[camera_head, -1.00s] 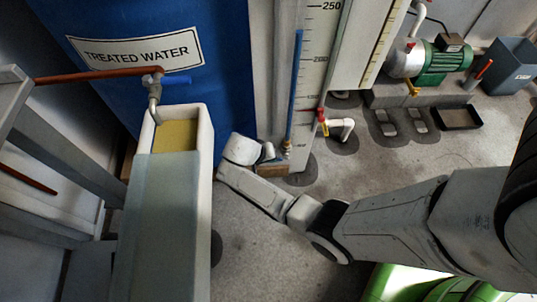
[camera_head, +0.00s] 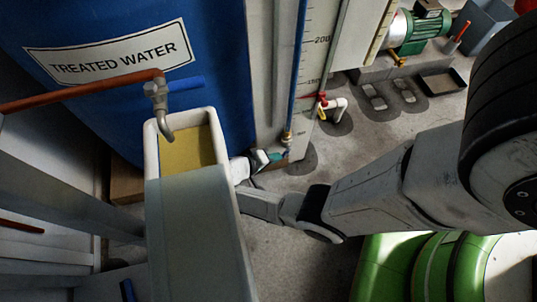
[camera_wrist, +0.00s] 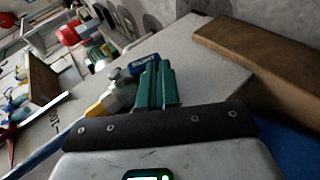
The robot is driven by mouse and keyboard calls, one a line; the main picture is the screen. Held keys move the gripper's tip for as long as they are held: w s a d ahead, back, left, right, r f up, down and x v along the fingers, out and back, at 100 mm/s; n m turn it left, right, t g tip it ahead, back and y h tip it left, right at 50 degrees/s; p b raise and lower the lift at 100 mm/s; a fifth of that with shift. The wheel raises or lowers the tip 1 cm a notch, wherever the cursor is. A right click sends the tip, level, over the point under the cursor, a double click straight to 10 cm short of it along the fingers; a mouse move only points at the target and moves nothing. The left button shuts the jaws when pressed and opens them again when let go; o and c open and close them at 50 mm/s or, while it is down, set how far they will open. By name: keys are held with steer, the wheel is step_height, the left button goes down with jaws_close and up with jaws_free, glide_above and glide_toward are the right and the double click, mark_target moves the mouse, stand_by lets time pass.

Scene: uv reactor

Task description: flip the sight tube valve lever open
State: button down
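The sight tube (camera_head: 297,80) is a blue column on the scaled board, with a brass fitting (camera_head: 286,138) at its foot. The small blue valve lever (camera_head: 279,156) is low beside that fitting. In the wrist view, the blue lever (camera_wrist: 141,62) with pale lettering lies just beyond the fingertips, beside a grey valve body (camera_wrist: 121,76) and yellow brass part (camera_wrist: 103,106). My gripper (camera_head: 266,157) is low by the lever. In the wrist view, its teal fingers (camera_wrist: 157,68) are side by side, nearly touching, with nothing visible between them. Contact with the lever cannot be told.
A pale trough (camera_head: 195,225) with yellowish liquid stands close left of my arm. The blue treated-water tank (camera_head: 110,100) is behind. A red-handled valve (camera_head: 322,100) with white pipe is right of the sight tube. A brown block (camera_wrist: 270,70) is right in the wrist view.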

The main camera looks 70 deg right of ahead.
steer(key=shift+s+d+f+b, duration=0.2)
steer(key=shift+f, duration=0.2)
steer(key=shift+s+d+f+b, duration=0.15)
steer(key=shift+s+f, duration=0.05)
steer(key=shift+f, duration=0.15)
steer(key=shift+s+d+f, duration=0.1)
steer(key=shift+s, duration=0.05)
stand_by(0.3)
